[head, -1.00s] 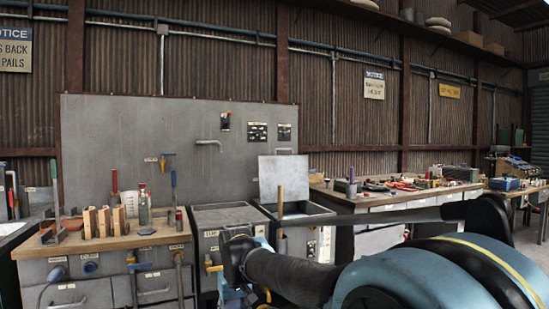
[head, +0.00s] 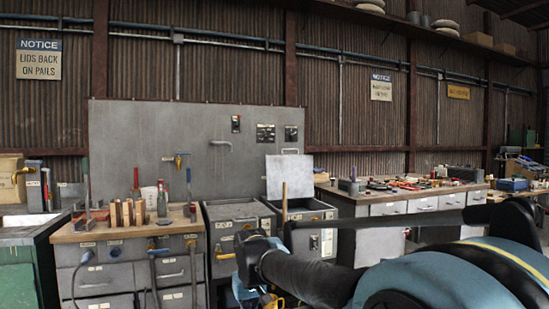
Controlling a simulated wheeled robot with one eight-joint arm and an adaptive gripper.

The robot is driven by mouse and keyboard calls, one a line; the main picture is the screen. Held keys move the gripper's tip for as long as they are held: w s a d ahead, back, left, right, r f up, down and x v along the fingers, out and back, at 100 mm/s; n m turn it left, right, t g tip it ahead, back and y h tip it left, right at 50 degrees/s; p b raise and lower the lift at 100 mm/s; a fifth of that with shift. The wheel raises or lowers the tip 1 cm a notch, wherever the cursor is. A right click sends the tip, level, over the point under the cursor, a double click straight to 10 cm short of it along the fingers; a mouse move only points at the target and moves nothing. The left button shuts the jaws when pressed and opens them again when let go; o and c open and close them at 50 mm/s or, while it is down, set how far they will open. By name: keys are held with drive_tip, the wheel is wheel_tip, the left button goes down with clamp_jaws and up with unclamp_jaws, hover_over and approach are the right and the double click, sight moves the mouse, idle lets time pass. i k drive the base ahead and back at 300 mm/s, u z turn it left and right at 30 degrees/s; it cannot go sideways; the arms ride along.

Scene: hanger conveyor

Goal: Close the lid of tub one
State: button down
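Two grey tubs stand side by side near the middle of the view. The right tub (head: 322,240) has its flat grey lid (head: 289,176) raised upright at the back, so it is open. A wooden handle stands up at its left front. The left tub (head: 222,242) has no raised lid; whether its dark top is a lid or an opening is unclear. I cannot read which tub is tub one. My arm reaches in from the lower right, its dark end in front of the tubs and hiding parts of their fronts. My gripper's fingers cannot be made out.
A wood-topped bench (head: 130,229) with blocks, bottles and tools stands left of the tubs. A long workbench (head: 400,196) with drawers and scattered tools is at the right. A grey panel (head: 140,130) with taps and switches rises behind. A sink unit (head: 28,222) is at far left.

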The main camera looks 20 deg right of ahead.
sight(297, 170)
drive_tip(key=k, duration=0.9)
drive_tip(key=z, duration=0.4)
drive_tip(key=i, duration=0.8)
drive_tip(key=z, duration=0.6)
drive_tip(key=i, duration=1.95)
drive_tip(key=u, duration=0.4)
